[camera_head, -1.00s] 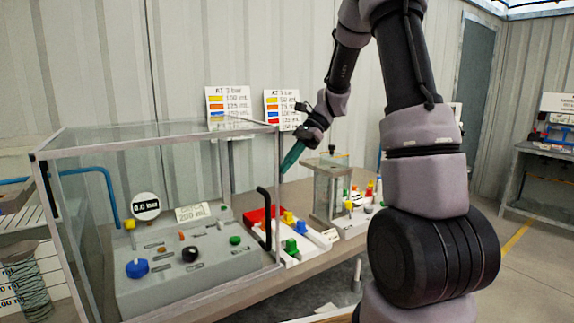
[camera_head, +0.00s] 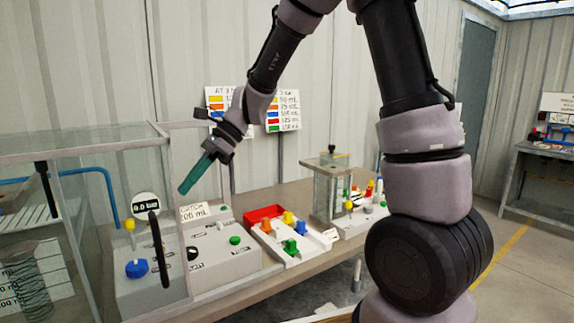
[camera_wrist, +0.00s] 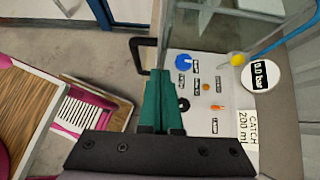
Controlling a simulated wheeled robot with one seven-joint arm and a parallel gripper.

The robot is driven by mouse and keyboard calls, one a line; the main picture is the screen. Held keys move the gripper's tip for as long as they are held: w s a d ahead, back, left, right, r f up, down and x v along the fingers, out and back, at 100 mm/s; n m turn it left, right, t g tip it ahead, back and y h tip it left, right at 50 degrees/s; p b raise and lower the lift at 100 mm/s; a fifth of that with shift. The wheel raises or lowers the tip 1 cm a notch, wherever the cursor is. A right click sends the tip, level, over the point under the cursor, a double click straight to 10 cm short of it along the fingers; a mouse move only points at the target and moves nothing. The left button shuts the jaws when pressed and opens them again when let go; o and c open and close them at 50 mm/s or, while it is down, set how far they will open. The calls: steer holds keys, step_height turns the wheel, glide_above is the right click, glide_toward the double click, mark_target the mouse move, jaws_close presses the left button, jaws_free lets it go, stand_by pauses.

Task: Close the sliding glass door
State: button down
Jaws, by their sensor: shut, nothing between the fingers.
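The sliding glass door (camera_head: 110,165) is a clear box-like cover with pale frame edges, at the left of the bench. It stands over the left part of the grey control panel; the panel's right part is uncovered. Its black handle (camera_head: 155,248) is on the near side by its right edge; it also shows in the wrist view (camera_wrist: 136,54), just left of my fingertips. My gripper (camera_head: 185,190) has teal fingers, shut and empty, pointing down-left just right of the cover's right edge. In the wrist view the fingers (camera_wrist: 163,75) lie along the glass edge; I cannot tell whether they touch.
The grey panel (camera_head: 225,262) carries knobs and a "CATCH 200 mL" label. A blue pipe (camera_head: 100,178) shows at the left. Two posters hang behind.

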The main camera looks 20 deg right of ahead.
mark_target(81, 202)
steer(key=s+a, duration=0.2)
steer(key=a, duration=0.4)
steer(key=s+a, duration=0.2)
steer(key=a, duration=0.5)
steer(key=s+a, duration=0.2)
steer(key=a, duration=0.4)
steer(key=shift+s+a, duration=0.15)
steer(key=shift+a, duration=0.15)
steer(key=shift+s+a+r, duration=0.1)
steer(key=shift+s, duration=0.05)
